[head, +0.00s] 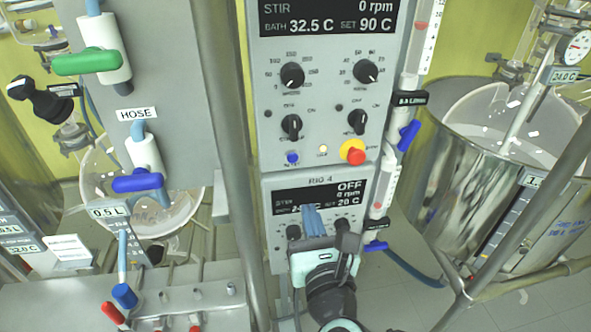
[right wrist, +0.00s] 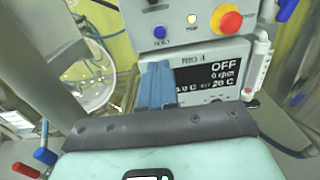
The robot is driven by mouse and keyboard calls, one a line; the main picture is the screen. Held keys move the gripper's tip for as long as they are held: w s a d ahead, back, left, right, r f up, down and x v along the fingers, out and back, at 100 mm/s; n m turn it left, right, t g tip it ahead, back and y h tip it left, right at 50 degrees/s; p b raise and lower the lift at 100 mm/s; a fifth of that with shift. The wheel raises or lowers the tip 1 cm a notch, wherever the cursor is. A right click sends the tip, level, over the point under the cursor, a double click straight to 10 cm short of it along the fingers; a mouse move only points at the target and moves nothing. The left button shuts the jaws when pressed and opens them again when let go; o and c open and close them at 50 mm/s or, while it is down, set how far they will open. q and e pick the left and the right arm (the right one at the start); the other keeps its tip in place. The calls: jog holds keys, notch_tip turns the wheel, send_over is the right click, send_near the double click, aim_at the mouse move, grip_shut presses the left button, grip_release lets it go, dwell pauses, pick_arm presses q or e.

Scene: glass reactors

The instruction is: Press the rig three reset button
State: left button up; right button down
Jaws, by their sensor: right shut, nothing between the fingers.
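The upper control panel (head: 330,85) reads 0 rpm, bath 32.5 C and set 90 C; its rig name is out of frame. A small blue button (head: 292,158) sits at its lower left, with blurred lettering under it. It also shows in the right wrist view (right wrist: 159,32), above my fingertips. My right gripper (head: 312,212) is shut and empty, its blue fingers pointing up in front of the RIG 4 panel (head: 350,189), below the blue button and apart from it. The fingers hide part of the RIG 4 panel. My left gripper is not in view.
A red knob on a yellow collar (head: 353,152) and a lit lamp (head: 322,150) are right of the blue button. A metal post (head: 225,110) stands left of the panels. A steel bath (head: 455,165) stands at right, and valves with a blue handle (head: 138,181) at left.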

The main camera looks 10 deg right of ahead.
aim_at(294, 159)
jog(key=shift+w, duration=0.15)
jog(key=w+p, duration=0.2)
jog(key=w, duration=1.2)
jog(key=shift+s, duration=0.1)
jog(key=shift+w+f+b, duration=0.25)
jog(key=shift+w+b, duration=0.25)
jog(key=shift+b, duration=0.15)
jog(key=shift+w+r+b, duration=0.1)
jog(key=shift+r+b, duration=0.05)
jog(key=shift+b, duration=0.15)
jog(key=shift+w+r, duration=0.1)
jog(key=shift+r, duration=0.05)
jog(key=shift+d, duration=0.1)
